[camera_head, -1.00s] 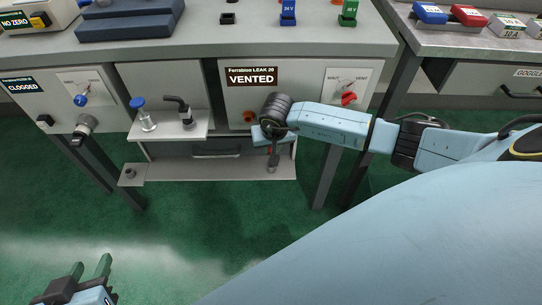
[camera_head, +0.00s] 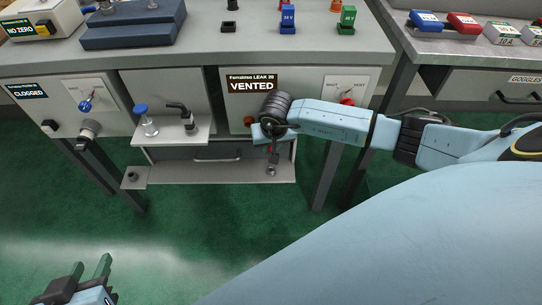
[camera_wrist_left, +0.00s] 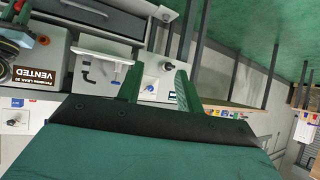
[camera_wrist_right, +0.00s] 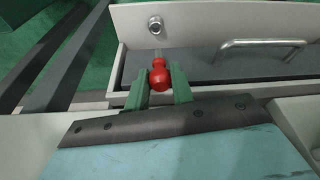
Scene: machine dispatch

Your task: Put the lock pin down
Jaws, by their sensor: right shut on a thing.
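The lock pin has a round red head (camera_wrist_right: 158,76), seen between the green fingers of my right gripper (camera_wrist_right: 158,90) in the right wrist view. My right gripper is shut on it; a bit of the metal shank shows beyond the head. In the head view, my right gripper (camera_head: 272,146) hangs in front of the lower shelf, with a little red of the pin showing. A round metal socket (camera_wrist_right: 155,27) sits on the pale ledge just beyond the pin; the pin looks apart from it. My left gripper (camera_head: 90,277) is open and empty, low at the left.
The bench has a VENTED sign (camera_head: 252,86) and a red valve knob (camera_head: 347,101). A small shelf (camera_head: 172,131) holds a blue-capped bottle (camera_head: 148,122). A drawer handle (camera_wrist_right: 262,45) is close to the right of the pin. Green floor (camera_head: 200,220) is clear in front.

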